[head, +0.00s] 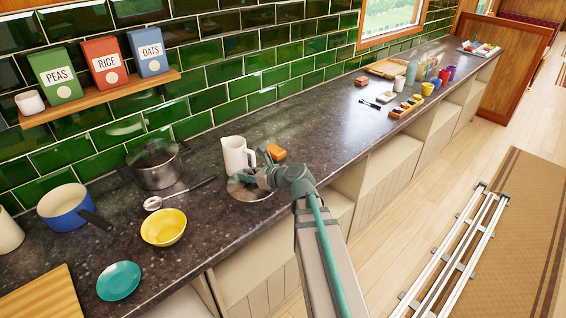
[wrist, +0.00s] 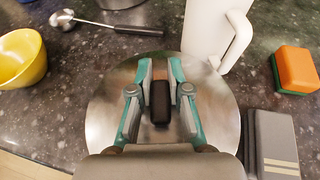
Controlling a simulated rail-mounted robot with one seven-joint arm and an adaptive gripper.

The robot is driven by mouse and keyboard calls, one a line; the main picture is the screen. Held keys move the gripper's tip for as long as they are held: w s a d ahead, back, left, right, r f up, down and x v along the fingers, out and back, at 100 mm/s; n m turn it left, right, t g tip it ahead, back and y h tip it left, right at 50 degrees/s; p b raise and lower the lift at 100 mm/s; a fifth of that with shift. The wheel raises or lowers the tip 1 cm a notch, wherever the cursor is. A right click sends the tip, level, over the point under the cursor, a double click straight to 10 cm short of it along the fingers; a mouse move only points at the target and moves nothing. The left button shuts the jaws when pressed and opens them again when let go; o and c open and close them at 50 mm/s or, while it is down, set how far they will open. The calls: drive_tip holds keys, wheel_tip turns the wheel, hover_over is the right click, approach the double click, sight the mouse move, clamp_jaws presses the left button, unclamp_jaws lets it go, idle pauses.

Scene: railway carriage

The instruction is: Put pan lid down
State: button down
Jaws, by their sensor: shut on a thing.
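The pan lid is a round steel disc with a black knob. It shows in the head view (head: 247,193) beside the white jug, and fills the middle of the wrist view (wrist: 108,110). My gripper (head: 262,178) is over the lid, its fingers in the wrist view (wrist: 160,95) on either side of the black knob (wrist: 160,103), shut on it. The lid looks level and low at the counter; I cannot tell whether it touches the surface. The steel pot (head: 158,168) stands to the left near the tiled wall. My gripper hides part of the lid.
The white jug (head: 235,155) stands just behind the lid, and an orange-green sponge (wrist: 294,70) lies to its right. A ladle (head: 180,193), yellow bowl (head: 163,228) and blue pan (head: 66,203) are to the left.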

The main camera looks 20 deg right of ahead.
sight(229, 185)
drive_tip(key=a+n, duration=0.1)
drive_tip(key=a, duration=0.1)
drive_tip(key=a+g+y, duration=0.1)
drive_tip(key=a, duration=0.1)
drive_tip(key=a+n+y, duration=0.1)
drive_tip(key=a, duration=0.1)
drive_tip(key=shift+w+a+n+g, duration=0.15)
drive_tip(key=shift+w+n+g, duration=0.15)
drive_tip(key=shift+w+g, duration=0.1)
drive_tip(key=shift+s+a+r+n+g+y, duration=0.2)
drive_tip(key=shift+a+n+g+y, duration=0.1)
drive_tip(key=shift+a+y, duration=0.15)
drive_tip(key=shift+d+p, duration=0.15)
drive_tip(key=shift+p, duration=0.25)
drive_tip(key=shift+f+b, duration=1.45)
drive_tip(key=shift+f, duration=1.85)
drive_tip(key=shift+f, duration=0.25)
drive_tip(key=c, duration=1)
unclamp_jaws()
drive_tip(key=shift+c, duration=0.2)
